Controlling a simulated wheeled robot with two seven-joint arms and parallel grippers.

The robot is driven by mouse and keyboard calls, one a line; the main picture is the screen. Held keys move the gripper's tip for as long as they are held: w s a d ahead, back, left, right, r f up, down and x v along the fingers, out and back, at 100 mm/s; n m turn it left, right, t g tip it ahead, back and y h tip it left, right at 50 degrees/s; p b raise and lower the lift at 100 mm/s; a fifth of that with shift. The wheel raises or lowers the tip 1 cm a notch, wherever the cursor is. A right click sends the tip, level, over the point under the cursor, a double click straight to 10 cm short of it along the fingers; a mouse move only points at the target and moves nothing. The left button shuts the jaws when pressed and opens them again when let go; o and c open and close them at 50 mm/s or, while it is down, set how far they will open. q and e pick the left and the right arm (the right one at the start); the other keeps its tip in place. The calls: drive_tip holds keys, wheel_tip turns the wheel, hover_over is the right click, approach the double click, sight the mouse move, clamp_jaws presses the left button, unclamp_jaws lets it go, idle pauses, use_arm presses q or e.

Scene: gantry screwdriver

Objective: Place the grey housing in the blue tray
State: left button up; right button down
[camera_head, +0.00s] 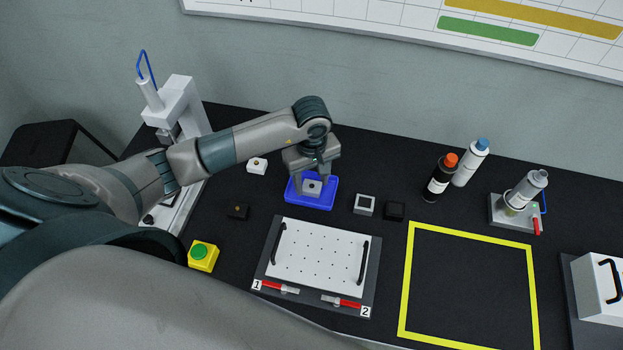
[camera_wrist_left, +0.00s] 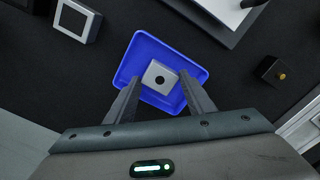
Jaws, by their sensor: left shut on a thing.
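The grey housing (camera_head: 312,187) is a small square block with a dark round spot on its top. It also shows in the left wrist view (camera_wrist_left: 159,77). It is inside the outline of the blue tray (camera_head: 291,200), near its middle; I cannot tell whether it touches the tray floor. The tray also shows in the left wrist view (camera_wrist_left: 132,54). My left gripper (camera_head: 311,184) points down over the tray and is shut on the grey housing, one finger on each side. My right gripper is not in view.
A grey square with a dark inset (camera_head: 364,205) and a black block (camera_head: 394,211) lie right of the tray. A white block (camera_head: 257,166) and another black block (camera_head: 238,211) lie to the left. A white perforated plate (camera_head: 318,257) is in front. Bottles (camera_head: 439,180) stand further right.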

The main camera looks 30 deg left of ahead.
use_arm(q)
drive_tip(key=shift+f, duration=0.1)
drive_tip(key=shift+f, duration=0.1)
drive_tip(key=o, duration=1.2)
drive_tip(key=shift+r, duration=0.2)
